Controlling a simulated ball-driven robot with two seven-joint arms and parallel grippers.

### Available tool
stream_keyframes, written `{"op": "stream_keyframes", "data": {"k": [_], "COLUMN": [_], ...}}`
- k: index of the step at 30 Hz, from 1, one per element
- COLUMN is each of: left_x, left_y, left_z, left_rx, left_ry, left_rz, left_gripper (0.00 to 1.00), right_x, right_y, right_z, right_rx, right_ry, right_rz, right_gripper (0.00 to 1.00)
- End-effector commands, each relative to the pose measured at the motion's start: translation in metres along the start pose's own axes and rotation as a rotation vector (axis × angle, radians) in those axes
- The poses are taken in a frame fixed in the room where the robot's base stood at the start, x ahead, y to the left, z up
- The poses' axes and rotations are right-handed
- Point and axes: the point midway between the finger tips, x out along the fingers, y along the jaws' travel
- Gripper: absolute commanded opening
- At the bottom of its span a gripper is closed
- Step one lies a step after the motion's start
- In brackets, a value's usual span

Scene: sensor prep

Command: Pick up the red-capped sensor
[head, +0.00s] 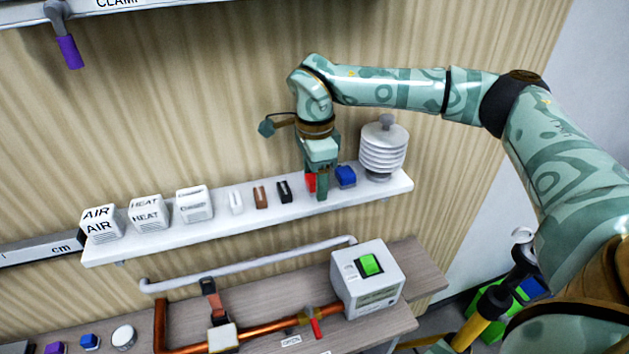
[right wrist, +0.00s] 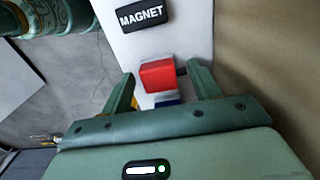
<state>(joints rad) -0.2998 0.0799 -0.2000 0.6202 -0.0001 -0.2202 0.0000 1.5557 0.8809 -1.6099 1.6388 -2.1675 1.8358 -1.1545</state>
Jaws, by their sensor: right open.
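The red-capped sensor (head: 311,183) stands on the white wall shelf (head: 230,226), mostly hidden behind my right gripper (head: 317,189) in the head view. In the right wrist view its red cap (right wrist: 158,75) shows between the two fingers of my right gripper (right wrist: 158,80). The gripper is open, with a finger on each side of the cap. I cannot tell whether either finger touches it. My left gripper is not in view.
A blue block (head: 345,176) stands close to the right of the sensor, with a ribbed white cylinder (head: 383,152) beyond it. A black block (head: 285,191), a brown block (head: 260,197) and white labelled cubes stand to the left. A pipe bench lies below.

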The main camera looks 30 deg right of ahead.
Motion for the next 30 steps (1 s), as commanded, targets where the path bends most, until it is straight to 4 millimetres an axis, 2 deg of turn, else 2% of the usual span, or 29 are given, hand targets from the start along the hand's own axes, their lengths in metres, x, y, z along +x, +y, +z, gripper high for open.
{"op": "stream_keyframes", "data": {"k": [6,7,12,23,26,30], "left_x": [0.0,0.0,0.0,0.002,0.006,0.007], "left_y": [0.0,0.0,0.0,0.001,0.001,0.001], "left_z": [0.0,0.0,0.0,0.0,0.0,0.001], "left_rx": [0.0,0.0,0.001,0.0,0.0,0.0], "left_ry": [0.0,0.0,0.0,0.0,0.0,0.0], "left_rz": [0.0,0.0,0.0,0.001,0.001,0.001], "left_gripper": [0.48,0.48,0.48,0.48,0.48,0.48], "right_x": [0.002,0.002,0.002,0.0,-0.006,-0.025], "right_y": [0.0,0.0,0.0,0.001,0.003,0.003], "right_z": [0.0,0.0,0.0,0.001,0.001,0.001], "right_rx": [-0.001,-0.001,-0.001,-0.001,-0.003,-0.002], "right_ry": [-0.001,-0.001,-0.001,-0.001,-0.002,-0.002], "right_rz": [-0.001,-0.001,-0.001,-0.001,-0.004,-0.004], "right_gripper": [0.62,0.59,0.13,0.13,0.13,0.13]}}
